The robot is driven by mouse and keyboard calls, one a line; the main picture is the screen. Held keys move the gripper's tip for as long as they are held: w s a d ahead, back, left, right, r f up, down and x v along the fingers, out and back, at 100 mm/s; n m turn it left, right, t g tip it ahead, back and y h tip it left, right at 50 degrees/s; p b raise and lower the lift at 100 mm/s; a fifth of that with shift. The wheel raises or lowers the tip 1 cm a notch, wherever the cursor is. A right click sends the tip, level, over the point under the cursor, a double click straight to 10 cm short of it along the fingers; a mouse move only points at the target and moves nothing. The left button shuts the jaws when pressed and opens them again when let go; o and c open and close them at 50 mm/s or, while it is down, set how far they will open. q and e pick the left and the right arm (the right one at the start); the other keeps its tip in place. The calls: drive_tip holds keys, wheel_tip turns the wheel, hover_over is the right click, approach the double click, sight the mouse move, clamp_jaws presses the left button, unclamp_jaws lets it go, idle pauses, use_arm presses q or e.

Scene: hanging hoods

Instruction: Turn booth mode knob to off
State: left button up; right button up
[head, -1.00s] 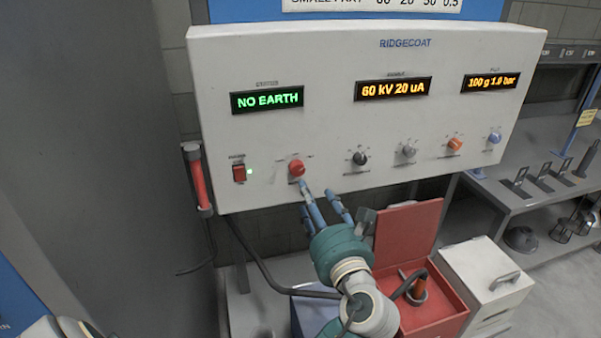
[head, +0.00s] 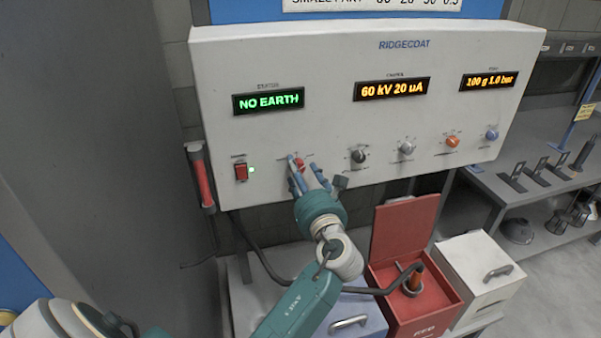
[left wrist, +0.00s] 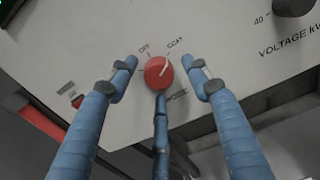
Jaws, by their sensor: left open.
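The red booth mode knob (head: 300,163) is on the white control panel, partly covered by my left fingers in the head view. In the left wrist view the knob (left wrist: 158,73) shows a white pointer line aimed up and right, toward the COAT label (left wrist: 175,43). The OFF label (left wrist: 144,49) is to its upper left. My left gripper (head: 308,172) is open, with its blue fingers spread around the knob. In the left wrist view the gripper (left wrist: 162,85) has one finger on each side, apart from the knob, and a third just below. Whether that one touches is unclear.
Several other knobs, including a black one (head: 359,154), lie along the panel (head: 330,60) to the right. A red switch (head: 241,172) is at left. The green display (head: 269,101) reads NO EARTH. A red open box (head: 400,235) stands below.

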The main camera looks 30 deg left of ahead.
use_arm(q)
drive_tip(key=shift+f, duration=0.1)
drive_tip(key=c, duration=1.2)
drive_tip(key=shift+o, duration=0.2)
drive_tip(key=shift+f+n, duration=0.1)
drive_tip(key=shift+n, duration=0.3)
drive_tip(key=shift+d+f+n+b, duration=0.1)
drive_tip(key=shift+n+b, duration=1.25)
drive_tip(key=shift+n, duration=1.4)
drive_tip(key=shift+f+n+b, duration=0.1)
drive_tip(key=shift+n+b, duration=1.2)
drive_tip(key=shift+n, duration=1.45)
drive_tip(key=shift+r, duration=0.1)
drive_tip(key=o, duration=1.2)
drive_tip(key=shift+c, duration=0.2)
drive_tip(key=shift+w+d+r, duration=0.1)
drive_tip(key=shift+w+r, duration=0.05)
